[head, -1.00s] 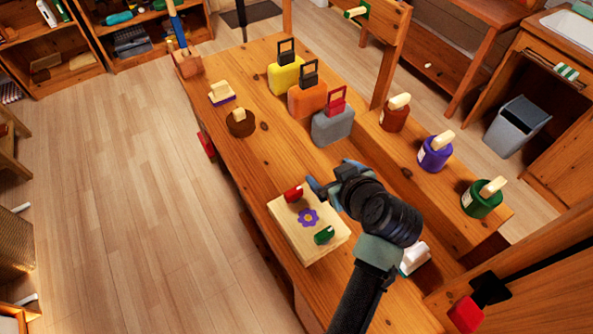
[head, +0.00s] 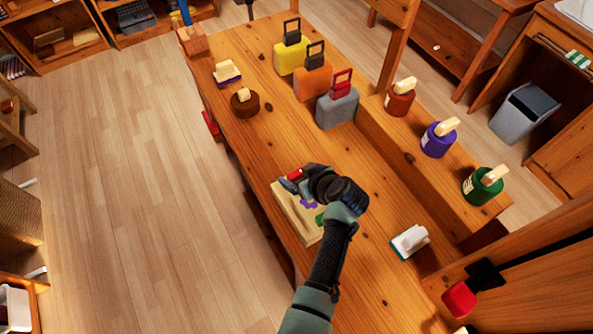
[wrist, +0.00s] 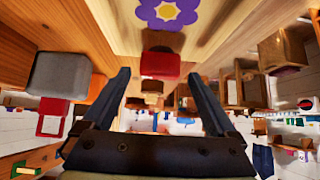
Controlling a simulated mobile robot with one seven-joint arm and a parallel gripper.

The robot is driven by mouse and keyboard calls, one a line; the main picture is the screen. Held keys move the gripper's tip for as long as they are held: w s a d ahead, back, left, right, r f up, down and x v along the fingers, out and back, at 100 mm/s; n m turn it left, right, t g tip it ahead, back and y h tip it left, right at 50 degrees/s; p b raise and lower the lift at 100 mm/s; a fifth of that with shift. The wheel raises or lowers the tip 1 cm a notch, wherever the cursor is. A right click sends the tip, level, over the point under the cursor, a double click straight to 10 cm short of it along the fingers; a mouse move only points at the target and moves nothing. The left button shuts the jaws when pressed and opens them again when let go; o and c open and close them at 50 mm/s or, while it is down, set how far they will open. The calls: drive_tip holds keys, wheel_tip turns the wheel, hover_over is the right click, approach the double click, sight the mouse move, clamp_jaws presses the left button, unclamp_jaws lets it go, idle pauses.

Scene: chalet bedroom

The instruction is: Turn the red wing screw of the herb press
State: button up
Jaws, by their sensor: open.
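The herb press is a pale wooden block (head: 290,212) with a purple flower, lying on the bench. Its red wing screw (head: 295,174) shows at the far end in the head view, partly covered by my gripper. In the wrist view the red wing screw (wrist: 160,64) stands between the two open fingers, with a gap on each side; the purple flower (wrist: 168,12) is above it in the picture. My gripper (wrist: 160,74) is open and straddles the screw without visible contact. A green wing screw (head: 319,218) is partly hidden by my arm.
Yellow (head: 290,58), orange (head: 312,84) and grey (head: 337,107) blocks with handles stand farther back. Brown, purple and green pots line the raised right shelf (head: 420,170). A white brush (head: 410,242) lies right of my arm. A round brown brush (head: 245,106) sits back left.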

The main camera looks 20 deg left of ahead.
drive_tip(key=shift+x, duration=0.95)
drive_tip(key=c, duration=1.4)
drive_tip(key=shift+o, duration=0.2)
